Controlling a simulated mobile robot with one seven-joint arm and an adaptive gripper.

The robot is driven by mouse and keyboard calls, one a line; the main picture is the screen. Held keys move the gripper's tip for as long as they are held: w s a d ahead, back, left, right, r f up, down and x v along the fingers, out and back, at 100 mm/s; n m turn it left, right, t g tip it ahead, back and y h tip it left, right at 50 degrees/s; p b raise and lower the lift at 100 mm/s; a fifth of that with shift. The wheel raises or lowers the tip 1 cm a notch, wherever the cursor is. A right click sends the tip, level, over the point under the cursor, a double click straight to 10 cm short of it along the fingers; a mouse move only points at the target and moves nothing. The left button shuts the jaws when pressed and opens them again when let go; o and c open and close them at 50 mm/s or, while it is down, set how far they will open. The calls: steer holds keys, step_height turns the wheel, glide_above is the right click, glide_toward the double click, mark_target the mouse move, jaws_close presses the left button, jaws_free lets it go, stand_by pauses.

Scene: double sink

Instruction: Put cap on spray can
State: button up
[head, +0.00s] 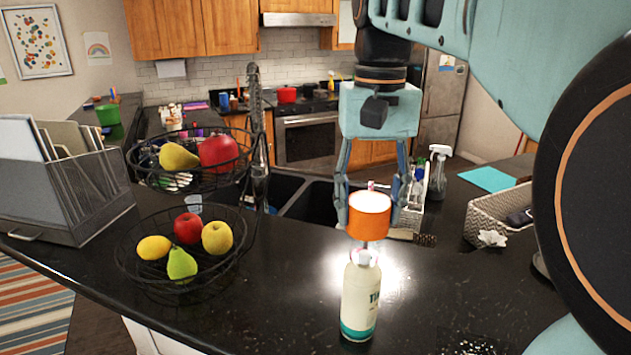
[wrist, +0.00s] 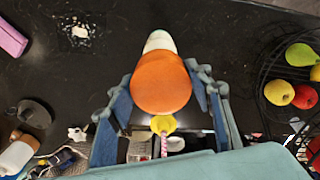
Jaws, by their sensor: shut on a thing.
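The spray can (head: 361,297) is a cream bottle with a teal base band. It stands upright on the dark counter in front of the sink. My gripper (head: 368,219) is shut on the orange cap (head: 369,214). The cap is above the can's top in the head view, with a narrow gap showing the can's nozzle area between them. In the wrist view the cap (wrist: 161,83) sits between the fingers and hides most of the can.
A two-tier wire fruit basket (head: 190,245) stands left of the can. The double sink (head: 305,203) is behind it. A clear spray bottle (head: 438,172) and a woven basket (head: 497,215) are at right.

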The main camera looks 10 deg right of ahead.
mark_target(365, 254)
steer(key=shift+w+d, duration=0.1)
steer(key=shift+w, duration=0.1)
steer(key=shift+s+f+b, duration=0.1)
steer(key=shift+f+b, duration=0.65)
steer(key=shift+b, duration=0.05)
step_height(365, 254, down, 3)
steer(key=b, duration=0.3)
steer(key=shift+f, duration=0.15)
steer(key=shift+f+b, duration=0.55)
steer(key=shift+f, duration=0.2)
steer(key=shift+p, duration=0.35)
steer(key=shift+f, duration=0.2)
stand_by(1.2)
